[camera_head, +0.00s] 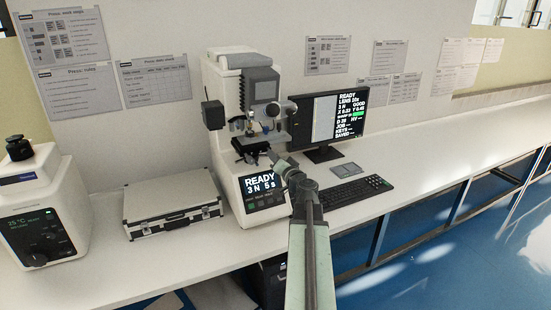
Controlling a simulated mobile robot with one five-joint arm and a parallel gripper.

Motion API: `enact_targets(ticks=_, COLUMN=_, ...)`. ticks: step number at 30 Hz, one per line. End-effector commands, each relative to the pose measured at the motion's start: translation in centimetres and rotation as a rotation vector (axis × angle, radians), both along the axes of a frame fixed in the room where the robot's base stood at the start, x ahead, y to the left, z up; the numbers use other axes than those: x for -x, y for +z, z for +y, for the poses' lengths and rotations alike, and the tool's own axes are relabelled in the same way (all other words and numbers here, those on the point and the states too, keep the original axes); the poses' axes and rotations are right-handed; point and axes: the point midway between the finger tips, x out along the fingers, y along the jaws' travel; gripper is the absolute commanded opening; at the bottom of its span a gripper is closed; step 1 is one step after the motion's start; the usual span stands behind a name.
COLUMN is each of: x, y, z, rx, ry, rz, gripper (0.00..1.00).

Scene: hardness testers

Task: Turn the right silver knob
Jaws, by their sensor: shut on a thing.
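The hardness tester (226,110) is a white and grey machine standing on the bench in the middle of the view. Its stage (250,143) sits under the lens head, above a front screen (262,182) reading READY. My arm reaches up from the bottom, and my gripper (273,157) is at the right side of the stage. The gripper is shut at the place of the right silver knob. The knob is small and mostly hidden by the gripper, so its turn angle cannot be seen.
A monitor (325,116), a keyboard (355,191) and a small grey pad (346,170) stand right of the tester. A silver case (172,203) and a white machine (44,215) stand to the left. The bench (440,140) is clear at far right.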

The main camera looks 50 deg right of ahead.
Motion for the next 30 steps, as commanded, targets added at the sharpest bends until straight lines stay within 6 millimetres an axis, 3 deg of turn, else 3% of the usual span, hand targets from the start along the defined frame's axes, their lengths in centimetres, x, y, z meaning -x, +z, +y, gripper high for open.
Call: enact_targets(ticks=30, x=-0.03, y=-0.04, z=0.18, rx=0.821, ry=0.002, rz=0.333, gripper=0.00)
